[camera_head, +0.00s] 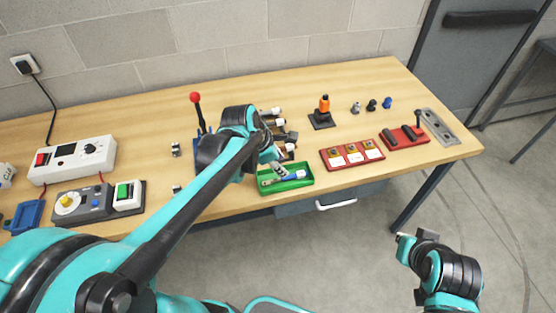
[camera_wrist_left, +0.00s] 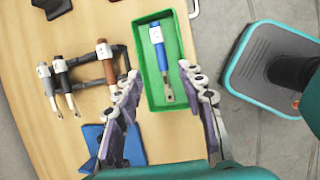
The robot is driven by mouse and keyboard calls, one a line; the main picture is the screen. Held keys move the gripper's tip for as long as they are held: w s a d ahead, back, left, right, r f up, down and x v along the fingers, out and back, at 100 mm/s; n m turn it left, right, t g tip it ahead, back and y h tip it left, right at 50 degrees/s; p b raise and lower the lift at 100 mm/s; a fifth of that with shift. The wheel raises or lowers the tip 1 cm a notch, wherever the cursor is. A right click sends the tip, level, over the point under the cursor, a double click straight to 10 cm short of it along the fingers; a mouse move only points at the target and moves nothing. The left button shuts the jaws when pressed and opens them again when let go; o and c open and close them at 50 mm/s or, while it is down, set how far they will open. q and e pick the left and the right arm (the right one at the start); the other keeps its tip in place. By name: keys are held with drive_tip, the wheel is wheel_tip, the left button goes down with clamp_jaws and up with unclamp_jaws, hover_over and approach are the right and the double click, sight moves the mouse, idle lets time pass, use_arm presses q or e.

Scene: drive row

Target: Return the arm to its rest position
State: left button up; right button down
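My left gripper (camera_wrist_left: 160,82) is open and empty in the left wrist view, with its two fingers spread above the green tray (camera_wrist_left: 143,55). In the head view the left gripper (camera_head: 279,163) hangs over the same tray (camera_head: 300,186), at the end of my left arm reaching in from the left. A blue-handled tool (camera_wrist_left: 157,40) lies inside the tray, between and beyond the fingertips, apart from them. My right gripper (camera_head: 403,240) is off the table at the lower right; I cannot tell its finger opening.
A dark rack (camera_wrist_left: 85,68) with several handled tools stands beside the tray. A blue stand (camera_wrist_left: 133,148) with a red-knobbed lever (camera_head: 195,98) is close by. A red block with three cards (camera_head: 352,165) stands right of the tray. The table's front edge runs just below.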

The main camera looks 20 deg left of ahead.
use_arm(q)
drive_tip(key=shift+v, duration=0.8)
drive_tip(key=s+m+t+y, duration=0.2)
drive_tip(key=s+m, duration=1)
drive_tip(key=m, duration=1.2)
drive_tip(key=shift+s+t+y, duration=0.3)
drive_tip(key=shift+t, duration=0.2)
drive_tip(key=shift+f, duration=0.15)
